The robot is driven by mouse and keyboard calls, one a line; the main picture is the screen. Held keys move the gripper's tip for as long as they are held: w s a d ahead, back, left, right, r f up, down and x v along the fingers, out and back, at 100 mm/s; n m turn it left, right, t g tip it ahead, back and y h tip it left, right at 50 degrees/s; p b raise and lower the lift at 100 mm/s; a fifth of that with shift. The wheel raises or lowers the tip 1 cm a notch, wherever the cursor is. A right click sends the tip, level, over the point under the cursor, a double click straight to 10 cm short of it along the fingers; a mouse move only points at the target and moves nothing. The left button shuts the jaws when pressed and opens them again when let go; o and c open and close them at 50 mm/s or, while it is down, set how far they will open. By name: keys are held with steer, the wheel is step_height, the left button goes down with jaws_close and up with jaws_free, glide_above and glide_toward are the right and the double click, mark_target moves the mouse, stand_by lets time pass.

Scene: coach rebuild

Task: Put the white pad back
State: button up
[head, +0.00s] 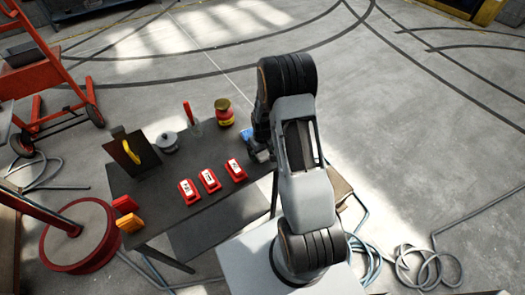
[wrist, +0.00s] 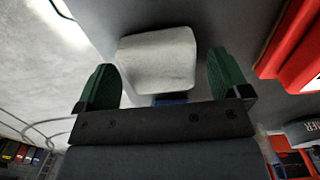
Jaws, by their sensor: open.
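The white pad (wrist: 158,60) shows in the wrist view as a pale block with rounded corners on a dark grey surface. A small blue patch (wrist: 170,98) shows at its near edge; I cannot tell what it belongs to. My gripper (wrist: 163,72) is open, with one green finger on each side of the pad and a visible gap to each. I cannot tell whether the fingers are level with it. In the head view my gripper (head: 260,150) is low at the right end of the dark table (head: 185,225), and I cannot make out the pad there.
Three red holders (head: 209,180) with white labels stand in a row left of my gripper. A yellow and red tin (head: 224,111), a grey round tin (head: 167,142) and a dark upright board (head: 133,155) stand on the table. Hoses (head: 430,268) lie on the floor at right.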

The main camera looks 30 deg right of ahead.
step_height(320, 180, up, 12)
steer(key=f+b, duration=0.1)
steer(key=s+a+r+t, duration=0.2)
steer(key=s+a+r, duration=0.2)
steer(key=s+r, duration=0.4)
steer(key=s+a+r+m+t, duration=0.1)
steer(key=s+a+r+t, duration=0.1)
steer(key=s+a+r, duration=0.3)
steer(key=s+r, duration=0.3)
steer(key=r, duration=0.2)
steer(key=shift+s+a, duration=0.2)
